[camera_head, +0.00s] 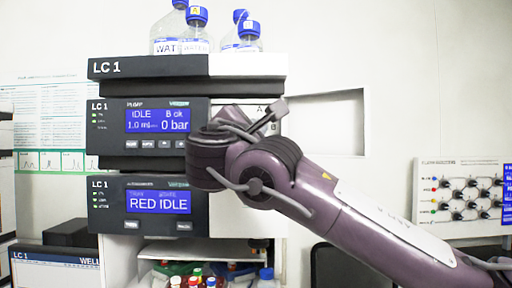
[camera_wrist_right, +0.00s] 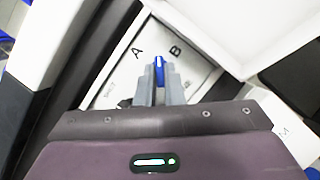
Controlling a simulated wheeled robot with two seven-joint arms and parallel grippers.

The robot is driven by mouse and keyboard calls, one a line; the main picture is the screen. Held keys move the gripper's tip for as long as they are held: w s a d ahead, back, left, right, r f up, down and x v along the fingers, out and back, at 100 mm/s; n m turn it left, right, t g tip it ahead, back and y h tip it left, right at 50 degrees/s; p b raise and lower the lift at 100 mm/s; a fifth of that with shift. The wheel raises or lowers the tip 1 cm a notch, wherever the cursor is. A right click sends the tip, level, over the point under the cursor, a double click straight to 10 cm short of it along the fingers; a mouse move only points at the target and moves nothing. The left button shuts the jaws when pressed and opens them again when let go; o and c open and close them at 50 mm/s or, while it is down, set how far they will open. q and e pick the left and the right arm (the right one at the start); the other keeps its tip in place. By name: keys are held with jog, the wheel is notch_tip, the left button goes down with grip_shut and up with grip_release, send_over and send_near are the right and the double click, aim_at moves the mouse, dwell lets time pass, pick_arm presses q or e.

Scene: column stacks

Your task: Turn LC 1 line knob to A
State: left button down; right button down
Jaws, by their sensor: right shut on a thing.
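The LC 1 line knob (camera_wrist_right: 159,66) is blue and shows in the right wrist view as a narrow bar between my right fingertips. Its visible end points up the picture, between the printed A (camera_wrist_right: 137,53) on the left and B (camera_wrist_right: 175,50) on the right. My right gripper (camera_wrist_right: 160,88) is shut on the knob, with a grey finger on each side. The fingers hide the knob's lower part. In the head view my right arm comes in from the right and its wrist hides the knob; only the panel's A (camera_head: 260,109) shows above. My left gripper is not in view.
The LC 1 stack has a pump unit (camera_head: 105,112) reading IDLE and a lower unit (camera_head: 103,205) reading RED IDLE. Blue-capped bottles (camera_head: 196,30) stand on top. Several small capped bottles sit below. A valve board (camera_head: 460,200) hangs at the right.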

jog(key=n+b, duration=0.1)
jog(key=n, duration=0.1)
jog(key=n+t+y+b, duration=0.1)
jog(key=n, duration=0.1)
jog(key=n+y+b, duration=0.1)
jog(key=n, duration=0.1)
jog(key=shift+d+f+t+b, duration=0.25)
jog(key=shift+t+b, duration=0.05)
jog(key=shift+b, duration=0.1)
jog(key=n+y+b, duration=0.1)
jog(key=n+y, duration=0.1)
jog(key=n, duration=0.1)
jog(key=shift+d+n+t, duration=0.1)
jog(key=shift+n+t, duration=0.2)
jog(key=shift+t, duration=0.1)
jog(key=shift+r+n+y+b, duration=0.1)
jog(key=shift+n+y+b, duration=0.85)
jog(key=shift+n, duration=0.95)
jog(key=c, duration=1.5)
grip_release()
jog(key=shift+w, duration=0.1)
jog(key=shift+c, duration=0.2)
